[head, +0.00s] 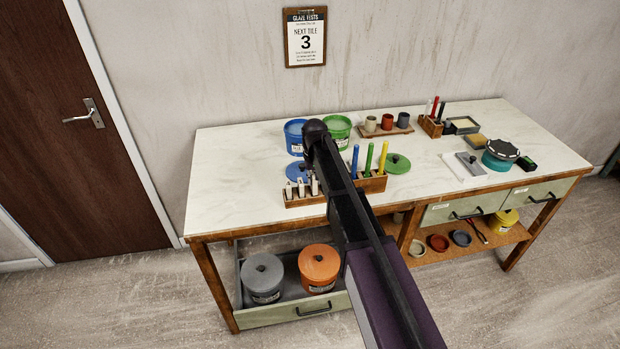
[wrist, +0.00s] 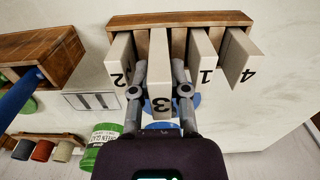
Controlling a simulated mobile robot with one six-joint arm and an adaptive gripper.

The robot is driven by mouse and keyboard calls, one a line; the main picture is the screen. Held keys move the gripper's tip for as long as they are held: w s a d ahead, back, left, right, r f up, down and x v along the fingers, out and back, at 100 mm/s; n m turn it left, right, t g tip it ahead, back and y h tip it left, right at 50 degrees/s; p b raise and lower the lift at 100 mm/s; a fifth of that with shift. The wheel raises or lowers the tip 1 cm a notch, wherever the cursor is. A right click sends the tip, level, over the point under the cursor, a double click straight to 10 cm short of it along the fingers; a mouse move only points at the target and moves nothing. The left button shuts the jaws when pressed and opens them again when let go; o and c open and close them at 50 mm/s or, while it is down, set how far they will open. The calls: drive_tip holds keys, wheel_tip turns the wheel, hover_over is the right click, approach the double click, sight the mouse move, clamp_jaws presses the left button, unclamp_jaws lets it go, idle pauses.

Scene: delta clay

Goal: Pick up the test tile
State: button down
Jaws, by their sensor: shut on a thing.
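The test tiles are pale slabs standing upright in a wooden rack (wrist: 240,17) in the wrist view, numbered 2 (wrist: 122,62), 3 (wrist: 160,75), 1 (wrist: 203,62) and 4 (wrist: 243,58), with the figures upside down. My gripper (wrist: 160,68) is shut on tile 3, one finger on each side, between tiles 2 and 1. Tile 3 still appears within the rack; I cannot tell if it is lifted. In the head view some tiles show in the rack (head: 298,203) at the table's front left. My arm hides the gripper there.
A wall sign (head: 305,37) reads "Glaze tests, next tile 3". Blue (head: 294,137) and green (head: 338,130) buckets stand behind the rack. A wooden holder (head: 372,184) with coloured sticks is close on its right. The white table (head: 225,175) is clear at left.

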drive_tip(key=s+d+r+p, duration=0.1)
drive_tip(key=s+d, duration=0.5)
drive_tip(key=s, duration=0.7)
drive_tip(key=shift+s+d+r, duration=0.15)
drive_tip(key=shift+s, duration=0.25)
drive_tip(key=shift+w+d, duration=0.1)
drive_tip(key=shift+w, duration=0.05)
